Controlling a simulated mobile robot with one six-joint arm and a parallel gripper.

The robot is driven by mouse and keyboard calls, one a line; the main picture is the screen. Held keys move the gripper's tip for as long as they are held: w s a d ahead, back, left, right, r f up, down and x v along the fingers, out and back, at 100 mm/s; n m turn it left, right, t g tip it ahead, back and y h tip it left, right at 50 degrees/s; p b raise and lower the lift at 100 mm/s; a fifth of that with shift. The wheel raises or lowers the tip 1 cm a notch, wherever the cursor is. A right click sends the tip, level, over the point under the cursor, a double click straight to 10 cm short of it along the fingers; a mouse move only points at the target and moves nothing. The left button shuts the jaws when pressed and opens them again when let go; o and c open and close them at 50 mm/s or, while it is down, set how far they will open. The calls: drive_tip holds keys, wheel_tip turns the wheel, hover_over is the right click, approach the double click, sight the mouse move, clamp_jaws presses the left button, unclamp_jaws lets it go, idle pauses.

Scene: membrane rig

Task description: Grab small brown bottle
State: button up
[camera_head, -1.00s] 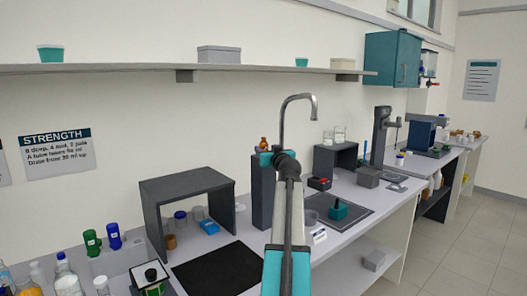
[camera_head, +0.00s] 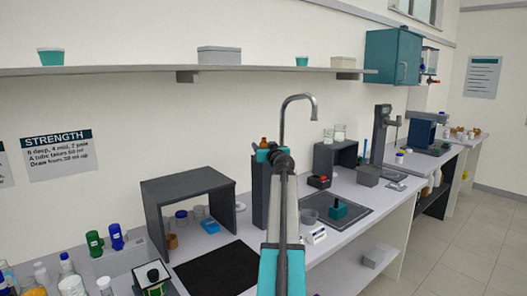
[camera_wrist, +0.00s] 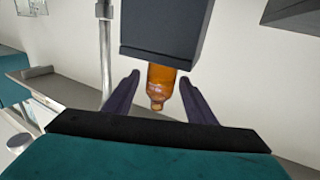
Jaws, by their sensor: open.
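The small brown bottle (camera_head: 263,142) stands on top of a tall dark block (camera_head: 262,195) in the head view. In the wrist view, which looks upside down, the amber bottle (camera_wrist: 161,82) hangs neck-down from the dark block (camera_wrist: 163,30). My gripper (camera_wrist: 160,77) is open, with one dark finger on each side of the bottle and a gap visible on both sides. In the head view my teal gripper (camera_head: 268,155) is at the top of the block, and my arm hides part of the block.
A metal tap (camera_head: 298,97) rises just right of the block. A dark open-fronted shelter (camera_head: 187,184) stands to the left on the bench. A wall shelf (camera_head: 130,71) runs above. A teal holder (camera_head: 338,210) sits on a dark mat to the right.

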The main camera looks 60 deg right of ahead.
sight(265, 139)
drive_tip(key=c, duration=1.2)
drive_tip(key=shift+r, duration=0.15)
drive_tip(key=shift+r+b, duration=0.65)
drive_tip(key=shift+r, duration=0.95)
drive_tip(key=s+b, duration=0.1)
drive_tip(key=s, duration=0.4)
drive_tip(key=s+a+r+b, duration=0.1)
drive_tip(key=s+b, duration=0.1)
drive_tip(key=s, duration=0.3)
drive_tip(key=s+a+b, duration=0.1)
drive_tip(key=s, duration=0.5)
drive_tip(key=shift+a+r, duration=0.15)
drive_tip(key=shift+r, duration=0.15)
